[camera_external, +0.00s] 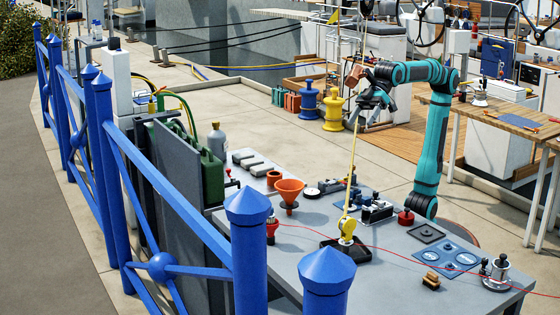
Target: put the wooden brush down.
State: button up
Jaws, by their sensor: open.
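The wooden brush (431,282) looks like a small brown block with a darker underside. It lies on the grey table (395,290) near the front right, left of the chrome winch-like fitting and in front of the blue mat. My gripper (372,104) is open, raised high above the back of the table, far behind and above the brush. Nothing can be made out between its fingers, though they are small and dark here. A reddish-brown object (353,76) shows just left of the gripper; I cannot tell whether it touches it.
A yellow upright tool (347,230) stands on a black base mid-table, with a red line across the tabletop. An orange funnel (289,190), a red knob (405,217) and a chrome fitting (496,275) stand around. Blue railings (170,205) flank the left. Bare tabletop surrounds the brush's left.

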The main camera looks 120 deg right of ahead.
jog(key=s+d+f+t+h, duration=0.1)
jog(key=s+d+f+t, duration=0.2)
jog(key=s+d, duration=0.5)
jog(key=s+d+f+t+h, duration=0.2)
jog(key=s+d+f+t, duration=0.2)
jog(key=s+d, duration=0.5)
jog(key=s+f, duration=0.1)
jog(key=s, duration=0.6)
jog(key=shift+d+f, duration=0.2)
jog(key=shift+d, duration=0.1)
